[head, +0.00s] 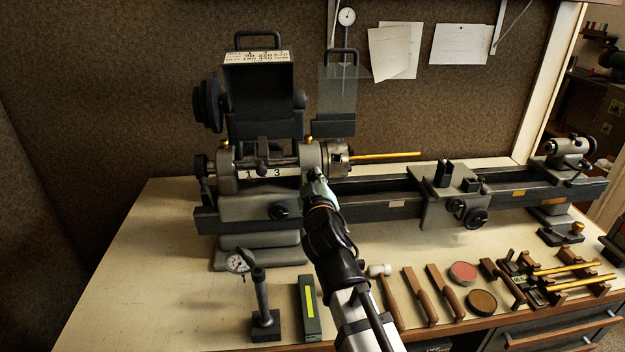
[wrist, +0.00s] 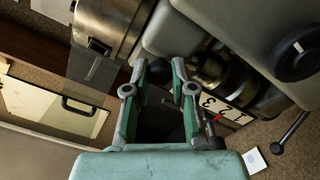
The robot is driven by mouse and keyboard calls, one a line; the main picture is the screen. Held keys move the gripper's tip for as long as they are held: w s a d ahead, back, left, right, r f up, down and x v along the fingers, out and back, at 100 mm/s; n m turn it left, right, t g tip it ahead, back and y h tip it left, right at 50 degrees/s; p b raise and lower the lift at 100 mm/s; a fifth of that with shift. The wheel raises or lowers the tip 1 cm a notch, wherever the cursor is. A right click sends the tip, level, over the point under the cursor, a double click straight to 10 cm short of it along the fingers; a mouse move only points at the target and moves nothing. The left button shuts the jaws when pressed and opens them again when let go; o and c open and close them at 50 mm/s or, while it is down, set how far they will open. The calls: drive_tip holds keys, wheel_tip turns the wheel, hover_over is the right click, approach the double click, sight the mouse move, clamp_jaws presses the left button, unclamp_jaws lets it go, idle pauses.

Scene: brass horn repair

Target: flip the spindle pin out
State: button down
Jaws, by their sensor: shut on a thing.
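The lathe headstock (head: 235,180) stands on the left of the bench. It has a chuck (head: 337,158) holding a thin brass rod (head: 388,155). My gripper (head: 317,178) reaches up from the front to the headstock's right bearing, just left of the chuck. In the wrist view, my gripper (wrist: 160,85) has its green-padded fingers on either side of a dark round knob (wrist: 158,68), which appears to be the spindle pin's. The jaws are shut on it, close against the grey casting (wrist: 195,40). The pin's shank is hidden.
The black headstock cover (head: 262,100) stands raised, with a clear guard (head: 337,95) beside it. The carriage (head: 455,195) is to the right. A dial gauge stand (head: 263,305), a green box (head: 308,308) and several hand tools lie in front.

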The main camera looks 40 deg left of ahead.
drive_tip(key=shift+b+v, duration=0.45)
drive_tip(key=shift+v, duration=0.6)
drive_tip(key=shift+w+a, duration=0.1)
drive_tip(key=shift+f, duration=0.1)
drive_tip(key=c, duration=0.9)
unclamp_jaws()
drive_tip(key=shift+c, duration=0.2)
drive_tip(key=v, duration=0.7)
drive_tip(key=shift+s+d, duration=0.25)
